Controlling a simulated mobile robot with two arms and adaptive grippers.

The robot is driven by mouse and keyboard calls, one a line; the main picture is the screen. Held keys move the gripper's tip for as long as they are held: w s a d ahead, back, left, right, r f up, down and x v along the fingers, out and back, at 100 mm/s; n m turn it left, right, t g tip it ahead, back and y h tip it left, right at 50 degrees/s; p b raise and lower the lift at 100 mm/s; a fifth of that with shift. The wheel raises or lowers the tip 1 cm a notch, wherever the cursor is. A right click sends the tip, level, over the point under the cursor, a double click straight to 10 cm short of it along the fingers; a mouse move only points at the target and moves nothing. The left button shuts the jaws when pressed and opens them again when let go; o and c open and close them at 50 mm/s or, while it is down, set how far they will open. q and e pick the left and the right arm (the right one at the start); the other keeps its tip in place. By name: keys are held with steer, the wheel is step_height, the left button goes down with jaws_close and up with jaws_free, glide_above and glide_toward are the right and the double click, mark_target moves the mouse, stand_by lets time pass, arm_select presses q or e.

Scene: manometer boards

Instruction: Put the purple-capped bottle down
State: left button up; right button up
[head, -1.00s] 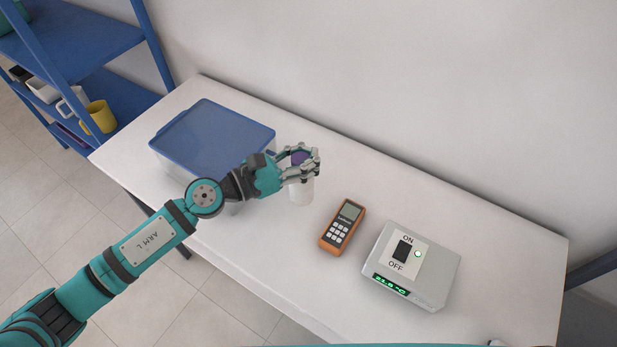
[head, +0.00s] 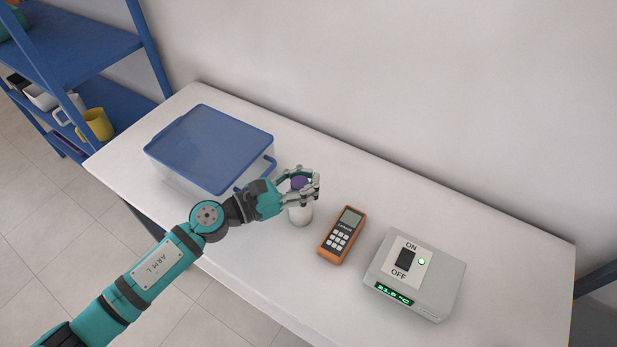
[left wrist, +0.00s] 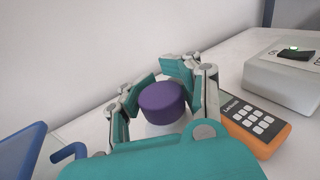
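The purple-capped bottle (head: 300,215) has a white body and a purple cap. It is upright over the white table (head: 262,276), low at its surface; I cannot tell for certain whether its base touches. My left gripper (head: 303,187) is around the upper part of the bottle and looks shut on it. In the left wrist view the purple cap (left wrist: 162,102) is between the fingers of the left gripper (left wrist: 168,105), which hide most of the bottle's body. My right gripper is not in view.
A clear box with a blue lid (head: 210,147) stands left of the bottle, close to my left gripper. An orange handheld meter (head: 341,236) lies just right of the bottle. A grey switch box (head: 441,285) is further right. Blue shelves (head: 75,52) with mugs stand at the left.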

arm_select(q)
steer(key=o, duration=0.5)
steer(key=shift+c, duration=0.2)
steer(key=shift+r, duration=0.25)
steer(key=b+v, duration=0.3)
steer(key=v, duration=0.9)
steer(key=shift+b, duration=0.4)
steer(key=shift+f, duration=0.15)
steer(key=shift+a, duration=0.1)
